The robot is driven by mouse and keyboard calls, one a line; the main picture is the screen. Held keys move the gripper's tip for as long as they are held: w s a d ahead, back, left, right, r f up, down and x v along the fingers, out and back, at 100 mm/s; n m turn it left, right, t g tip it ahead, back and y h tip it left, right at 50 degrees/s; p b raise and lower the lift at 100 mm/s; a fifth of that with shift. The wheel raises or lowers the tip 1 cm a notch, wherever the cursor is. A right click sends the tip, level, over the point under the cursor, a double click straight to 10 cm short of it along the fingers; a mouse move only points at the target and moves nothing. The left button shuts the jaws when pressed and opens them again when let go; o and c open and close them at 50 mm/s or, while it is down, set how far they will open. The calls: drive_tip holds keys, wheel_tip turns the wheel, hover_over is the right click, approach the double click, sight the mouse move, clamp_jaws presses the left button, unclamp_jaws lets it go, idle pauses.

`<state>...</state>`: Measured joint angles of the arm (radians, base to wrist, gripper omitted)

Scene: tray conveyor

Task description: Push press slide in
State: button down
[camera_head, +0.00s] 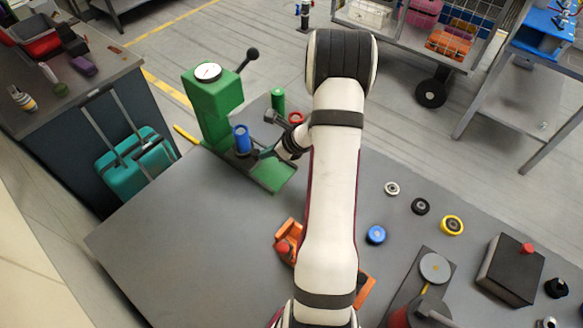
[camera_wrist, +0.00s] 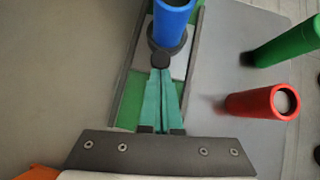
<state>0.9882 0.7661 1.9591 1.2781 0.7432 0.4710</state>
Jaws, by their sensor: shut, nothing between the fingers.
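The green press (camera_head: 212,105) with a round white gauge stands at the table's back left. Its slide carries a blue cylinder (camera_head: 241,139), upright in a dark ring-shaped holder (camera_wrist: 168,50). The slide's pale plate (camera_wrist: 180,67) lies in a green channel (camera_wrist: 130,107) between dark side rails. My gripper (camera_wrist: 161,72) is shut and empty, its teal fingers over the slide. Their tips are at a small dark round knob (camera_wrist: 160,60) in front of the blue cylinder; whether they touch it I cannot tell. In the head view my wrist hides part of the slide.
A green cylinder (camera_head: 278,101) and a red one (camera_head: 295,118) stand right of the press. An orange fixture (camera_head: 288,240) is partly behind my arm. Rings (camera_head: 452,225), a blue disc (camera_head: 376,235) and a black box (camera_head: 510,270) lie at right. The table's left front is clear.

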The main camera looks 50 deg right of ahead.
sight(249, 145)
drive_tip(key=w, duration=0.5)
drive_tip(key=shift+w, duration=0.15)
